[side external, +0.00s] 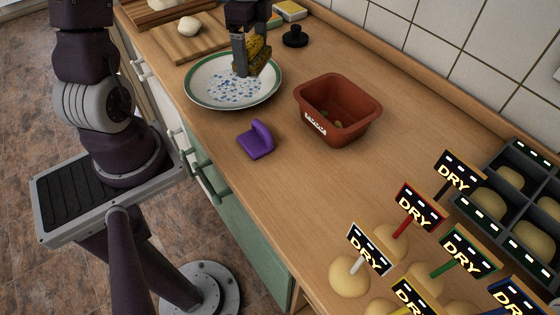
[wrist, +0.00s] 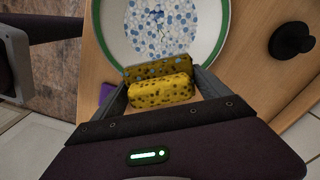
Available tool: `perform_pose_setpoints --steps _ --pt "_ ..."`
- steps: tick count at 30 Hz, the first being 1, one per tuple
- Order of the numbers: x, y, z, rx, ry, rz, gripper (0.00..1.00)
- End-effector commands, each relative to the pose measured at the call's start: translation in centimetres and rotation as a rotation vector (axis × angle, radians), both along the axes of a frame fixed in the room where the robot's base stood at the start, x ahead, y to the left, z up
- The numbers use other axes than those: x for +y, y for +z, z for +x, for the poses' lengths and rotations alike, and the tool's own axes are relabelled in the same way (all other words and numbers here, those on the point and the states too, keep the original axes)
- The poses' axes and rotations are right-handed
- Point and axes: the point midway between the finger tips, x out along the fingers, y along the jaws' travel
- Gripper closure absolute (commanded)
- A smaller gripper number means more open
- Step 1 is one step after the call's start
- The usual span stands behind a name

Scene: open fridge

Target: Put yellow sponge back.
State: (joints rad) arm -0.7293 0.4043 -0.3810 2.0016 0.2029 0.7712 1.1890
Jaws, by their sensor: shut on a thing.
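My gripper (side external: 241,65) is shut on a yellow sponge (side external: 258,54) with dark specks. In the side external view it is over the right part of a white plate (side external: 208,84) with a green rim and blue dots. In the wrist view, the sponge (wrist: 161,92) sits between my two fingers, and the plate (wrist: 222,40) shows beyond it. I cannot tell whether the sponge touches the plate.
A black knob-like object (side external: 295,37) stands right of the plate. A brown tub (side external: 357,127) and a purple object (side external: 256,140) are nearer. A cutting board (side external: 176,45) lies left. Several DRY signs stand at the lower right. The counter's middle is clear.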

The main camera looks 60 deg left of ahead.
Motion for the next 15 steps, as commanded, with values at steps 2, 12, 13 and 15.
perform_pose_setpoints --steps 2,12,13,15 --pt "-4.1 0.2 0.2 -0.001 -0.091 -0.001 0.52" --pt "-21.5 0.9 -5.8 0.000 -0.509 0.002 0.52" --pt "-22.3 0.9 -6.4 0.001 -0.535 0.003 0.52" --pt "-23.7 0.9 -7.6 0.000 -0.577 0.004 0.52"
